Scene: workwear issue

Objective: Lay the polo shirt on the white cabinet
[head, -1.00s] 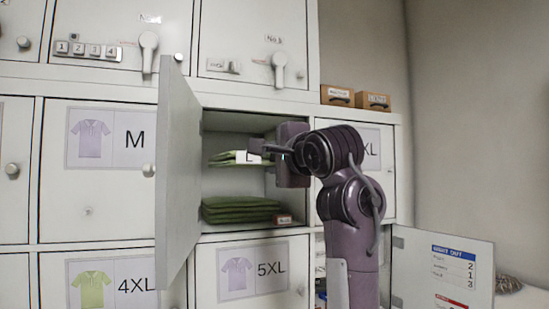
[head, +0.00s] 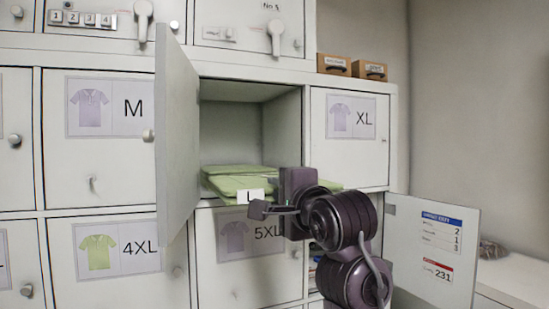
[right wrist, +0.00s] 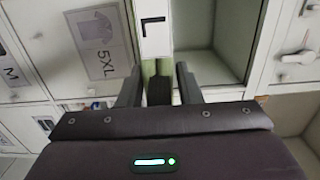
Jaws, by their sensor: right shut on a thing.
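A folded green polo shirt (head: 238,185) with a white "L" label on its front edge is at the mouth of an open locker compartment (head: 282,130). My right gripper (head: 264,208) is shut on its front edge. In the right wrist view, the green cloth (right wrist: 149,70) shows between the fingers (right wrist: 158,88), below the "L" label. More green cloth lies behind the held shirt inside the compartment; I cannot clearly separate the two. A white top (head: 522,274) shows at the lower right, perhaps the white cabinet. My left gripper is out of view.
The compartment's door (head: 177,135) stands open on the left. Closed lockers marked M (head: 110,155), XL (head: 345,160), 4XL and 5XL surround it. Another open door with a notice (head: 432,240) stands at the lower right. Two small brown boxes (head: 335,64) sit above.

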